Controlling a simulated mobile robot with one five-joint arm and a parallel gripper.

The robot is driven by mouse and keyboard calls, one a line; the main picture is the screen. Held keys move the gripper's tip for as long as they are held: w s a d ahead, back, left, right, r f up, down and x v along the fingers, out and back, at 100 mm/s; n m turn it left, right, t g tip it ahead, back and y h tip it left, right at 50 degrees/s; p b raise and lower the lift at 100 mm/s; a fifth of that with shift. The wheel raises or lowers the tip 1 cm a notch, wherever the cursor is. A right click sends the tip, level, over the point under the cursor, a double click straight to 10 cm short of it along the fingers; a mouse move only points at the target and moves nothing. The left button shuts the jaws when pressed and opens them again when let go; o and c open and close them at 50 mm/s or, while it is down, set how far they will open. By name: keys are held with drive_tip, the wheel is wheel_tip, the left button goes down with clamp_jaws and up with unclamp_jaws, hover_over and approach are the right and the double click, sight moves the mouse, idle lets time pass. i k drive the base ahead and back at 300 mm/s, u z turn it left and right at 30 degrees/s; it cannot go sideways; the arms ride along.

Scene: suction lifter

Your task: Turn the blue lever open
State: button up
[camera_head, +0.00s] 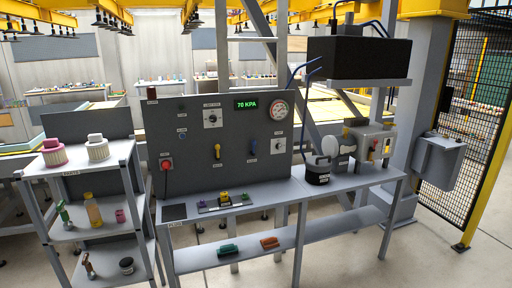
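A grey upright control panel (240,170) stands at the back of the bench. A blue lever (278,145) is on its right side, below the round gauge (279,109). It is small here, and I cannot tell its exact angle. A yellow lever (217,151) points roughly upright to its left. The green display (259,104) reads 70 KPA. I do not see my gripper in this view.
A red knob (166,165) is at the panel's left. A black-and-white device (318,170) and a grey box (371,146) stand on the bench, right of the panel. A shelf rack (85,166) stands left. Open floor shows at the lower right.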

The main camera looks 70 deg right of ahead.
sight(254, 142)
drive_tip(key=z, duration=1.2)
drive_tip(key=i, duration=0.6)
drive_tip(key=u, duration=0.15)
